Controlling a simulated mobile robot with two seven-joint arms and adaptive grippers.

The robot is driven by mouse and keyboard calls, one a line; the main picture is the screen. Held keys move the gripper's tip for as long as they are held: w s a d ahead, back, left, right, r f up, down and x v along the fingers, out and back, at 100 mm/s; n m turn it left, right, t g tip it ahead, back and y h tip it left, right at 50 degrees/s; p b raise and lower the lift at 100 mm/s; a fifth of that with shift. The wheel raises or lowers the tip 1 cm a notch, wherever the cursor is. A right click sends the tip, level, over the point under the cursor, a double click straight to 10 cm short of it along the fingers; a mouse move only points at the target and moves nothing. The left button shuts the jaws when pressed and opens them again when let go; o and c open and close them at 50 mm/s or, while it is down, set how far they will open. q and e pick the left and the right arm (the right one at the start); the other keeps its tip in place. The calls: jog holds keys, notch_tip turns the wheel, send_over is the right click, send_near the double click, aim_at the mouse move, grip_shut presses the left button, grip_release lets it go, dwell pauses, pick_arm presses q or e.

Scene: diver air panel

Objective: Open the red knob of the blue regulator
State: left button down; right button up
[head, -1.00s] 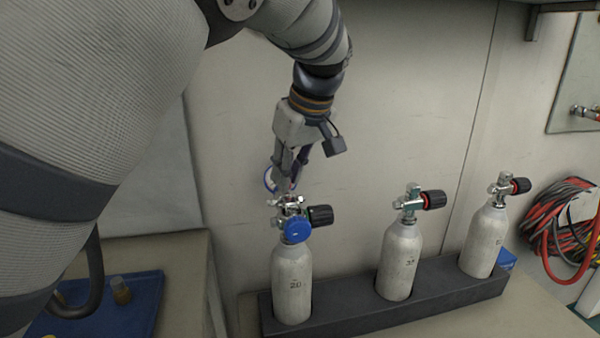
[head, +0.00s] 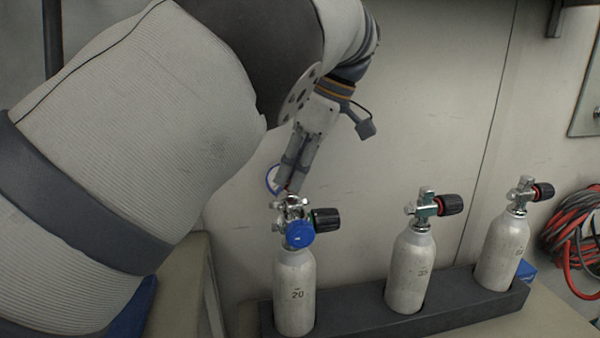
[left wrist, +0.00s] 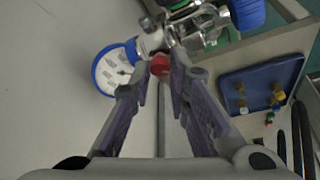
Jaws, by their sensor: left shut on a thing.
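The blue regulator (head: 299,234) is mounted on the valve of the leftmost cylinder (head: 294,290). Its blue-rimmed gauge (head: 272,180) shows behind the left gripper, and the gauge also shows in the left wrist view (left wrist: 116,70). The red knob (left wrist: 159,65) is small and sits between the fingertips in the left wrist view. My left gripper (head: 286,190) reaches down from above to the top of the regulator and is shut on the red knob. In the head view the fingers mostly hide the knob. My right gripper is not in view.
Two more cylinders, the middle one (head: 410,270) and the right one (head: 501,250), stand in the dark rack (head: 440,312). Each has a black knob on its valve. Red and grey hoses (head: 570,240) lie at the right. A blue tray (left wrist: 262,88) with small fittings lies to one side.

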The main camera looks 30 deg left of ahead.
pick_arm(q)
jog(key=shift+f, duration=0.15)
dwell(0.3)
jog(key=c, duration=1.5)
grip_release()
